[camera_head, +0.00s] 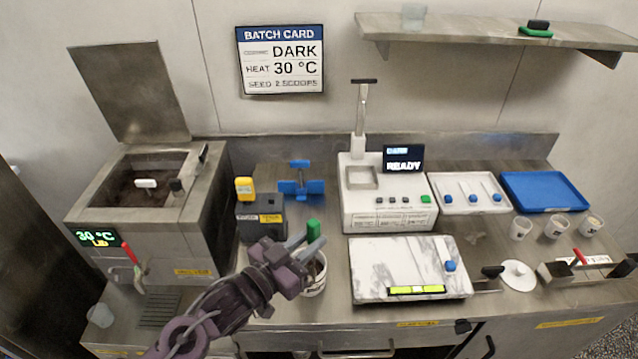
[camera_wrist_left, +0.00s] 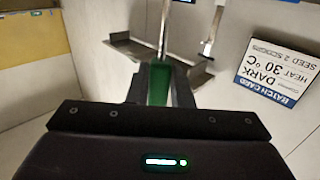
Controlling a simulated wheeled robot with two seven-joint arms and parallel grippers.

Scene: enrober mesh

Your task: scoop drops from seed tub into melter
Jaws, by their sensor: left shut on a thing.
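My left gripper (camera_head: 311,243) is shut on the green handle (camera_head: 313,229) of a scoop, above a white tub (camera_head: 314,289) that looks like the seed tub. The gripper hides much of the tub, and the scoop's bowl cannot be made out. The green handle (camera_wrist_left: 160,84) also shows between the fingers in the left wrist view. The melter (camera_head: 200,215) stands at the left with its lid (camera_head: 130,90) raised and dark chocolate (camera_head: 135,195) inside. Its display reads 30 °C and "LID". My right gripper is not in view.
The batch card (camera_head: 281,60) reads DARK, HEAT 30 °C, SEED 2 SCOOPS. A dark box (camera_head: 262,226) and a blue stand (camera_head: 301,187) lie between melter and white machine (camera_head: 386,208). A marble slab (camera_head: 375,265) is right of the tub. A red-handled tap (camera_head: 130,254) juts from the melter.

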